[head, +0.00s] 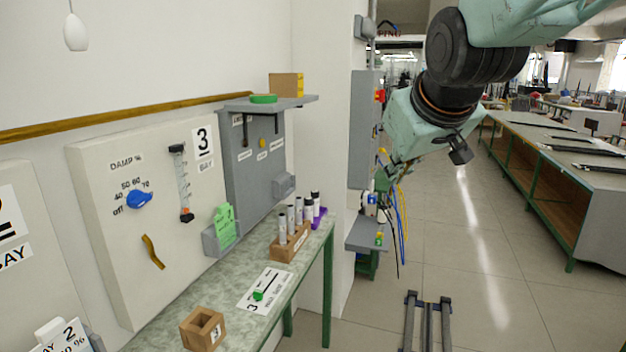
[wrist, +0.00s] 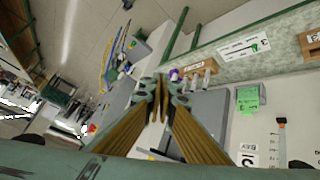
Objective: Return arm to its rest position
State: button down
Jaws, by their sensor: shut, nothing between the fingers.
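My arm is raised at the upper right of the head view, clear of the bench. My gripper shows in the wrist view (wrist: 160,84), with its fingers together and nothing between them. In the head view the gripper is hard to make out below my wrist. A wooden rack (head: 284,252) with several grey rods (head: 291,219) stands at the bench's far end, apart from my gripper. A purple holder (head: 320,218) is beside it. A wooden block with a square hole (head: 199,333) stands at the near end.
The green-topped bench (head: 240,268) runs along the wall and carries a white card (head: 272,280) with a green piece on it. A wall panel (head: 110,240) has a blue knob (head: 139,199). A grey cabinet (head: 362,130) is near my arm. The floor aisle (head: 480,240) is open.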

jog(key=s+d+f+m+g, duration=0.1)
jog(key=s+f, duration=0.2)
jog(key=s, duration=0.9)
jog(key=s+d+f+m+g, duration=0.1)
jog(key=s+f+m+g, duration=0.1)
jog(key=s, duration=1.1)
jog(key=s+d+f+m+g, duration=0.1)
jog(key=s+f, duration=0.3)
jog(key=s, duration=0.9)
jog(key=shift+s+d+f+g, duration=0.25)
jog(key=shift+d+f+g, duration=0.15)
jog(key=shift+g, duration=0.1)
